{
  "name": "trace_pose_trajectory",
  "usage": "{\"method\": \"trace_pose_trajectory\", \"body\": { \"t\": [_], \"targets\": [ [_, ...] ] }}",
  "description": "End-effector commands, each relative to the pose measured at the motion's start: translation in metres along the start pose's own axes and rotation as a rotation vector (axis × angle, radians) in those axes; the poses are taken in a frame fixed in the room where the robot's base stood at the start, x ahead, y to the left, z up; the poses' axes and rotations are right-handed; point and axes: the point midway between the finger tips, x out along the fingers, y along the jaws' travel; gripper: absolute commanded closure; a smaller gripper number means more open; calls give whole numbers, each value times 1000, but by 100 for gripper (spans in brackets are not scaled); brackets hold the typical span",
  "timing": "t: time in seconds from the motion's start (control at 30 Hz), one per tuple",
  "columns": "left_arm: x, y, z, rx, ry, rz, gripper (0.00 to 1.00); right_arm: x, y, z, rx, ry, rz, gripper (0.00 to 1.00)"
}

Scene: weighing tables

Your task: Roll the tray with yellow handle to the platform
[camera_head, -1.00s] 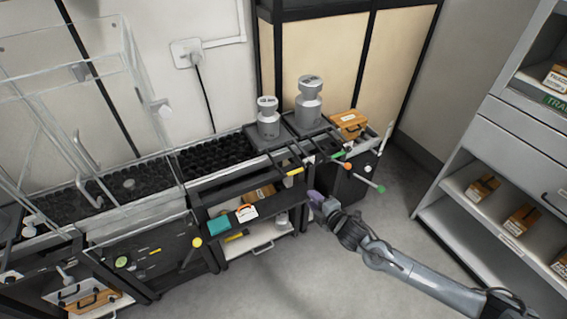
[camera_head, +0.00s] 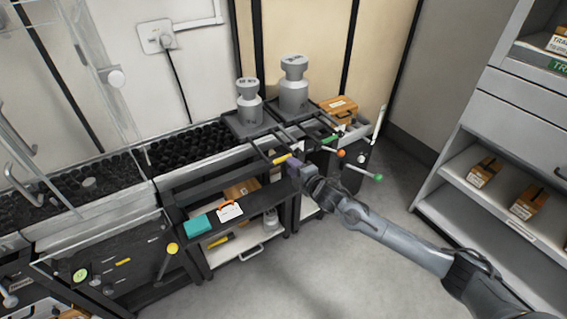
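The yellow handle (camera_head: 281,159) sticks out at the front of a dark tray (camera_head: 236,127) that bears the smaller grey weight (camera_head: 249,103). The tray sits at the right end of a bed of black rollers (camera_head: 190,146). A glass-walled platform (camera_head: 95,180) stands at the left of the rollers. My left gripper is not in view.
A larger grey weight (camera_head: 294,87) stands on the neighbouring tray, with a green handle (camera_head: 329,139) in front. Shelves below hold a teal box (camera_head: 197,225). A white cabinet (camera_head: 455,185) stands at right; open floor lies between.

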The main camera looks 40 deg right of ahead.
Motion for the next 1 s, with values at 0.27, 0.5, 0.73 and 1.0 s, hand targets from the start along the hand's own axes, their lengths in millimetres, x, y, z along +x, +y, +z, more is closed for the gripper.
{"method": "trace_pose_trajectory", "body": {
  "t": [0.27,0.5,0.73,1.0],
  "targets": [
    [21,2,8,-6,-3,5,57,42,-1,0,2,-1,2,65],
    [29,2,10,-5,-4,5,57,62,-1,0,0,0,1,65],
    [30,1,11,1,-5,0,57,66,0,0,0,0,0,65],
    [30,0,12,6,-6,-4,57,65,0,0,0,0,0,79]
  ]
}}
